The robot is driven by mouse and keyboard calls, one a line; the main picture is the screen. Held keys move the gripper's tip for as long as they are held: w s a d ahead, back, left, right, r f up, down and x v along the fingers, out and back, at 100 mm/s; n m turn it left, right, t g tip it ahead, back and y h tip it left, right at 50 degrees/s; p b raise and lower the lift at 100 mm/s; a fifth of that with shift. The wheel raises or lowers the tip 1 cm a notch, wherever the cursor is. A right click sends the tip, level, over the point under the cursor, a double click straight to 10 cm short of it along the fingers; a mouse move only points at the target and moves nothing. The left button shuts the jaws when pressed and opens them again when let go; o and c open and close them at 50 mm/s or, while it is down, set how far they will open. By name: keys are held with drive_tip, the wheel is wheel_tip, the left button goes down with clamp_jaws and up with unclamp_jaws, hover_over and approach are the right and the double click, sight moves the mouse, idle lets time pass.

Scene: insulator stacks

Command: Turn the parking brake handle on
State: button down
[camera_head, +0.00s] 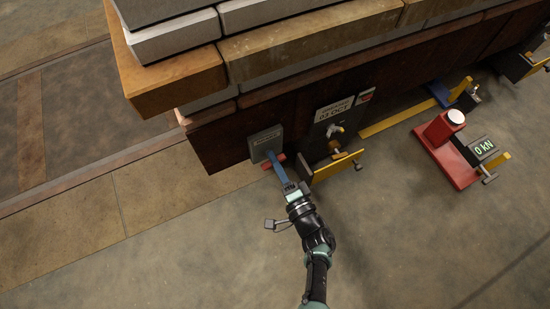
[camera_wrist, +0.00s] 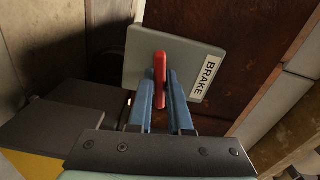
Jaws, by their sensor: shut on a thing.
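The parking brake handle is a red bar in front of a grey plate marked BRAKE (camera_wrist: 203,80). In the wrist view the red handle (camera_wrist: 159,68) stands between the two blue fingers of my gripper (camera_wrist: 160,95), which are shut on it. In the head view my gripper (camera_head: 275,160) reaches up to the same red handle (camera_head: 281,158) below the grey brake plate (camera_head: 264,141) on the side of the dark cart. The fingers hide part of the handle.
A yellow bracket (camera_head: 337,167) and a date plate (camera_head: 335,108) are just right of the brake plate. Stacked blocks (camera_head: 310,45) lie on the cart above. A red jack with a kN display (camera_head: 448,150) stands on the floor at right. The floor in front is clear.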

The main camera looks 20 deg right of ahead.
drive_tip(key=shift+a, duration=0.1)
idle(1.4)
idle(0.4)
drive_tip(key=c, duration=0.8)
unclamp_jaws()
drive_tip(key=shift+c, duration=0.2)
drive_tip(key=shift+s, duration=0.15)
drive_tip(key=s+p, duration=0.3)
drive_tip(key=s, duration=0.9)
drive_tip(key=shift+s+d, duration=0.3)
drive_tip(key=shift+s, duration=0.05)
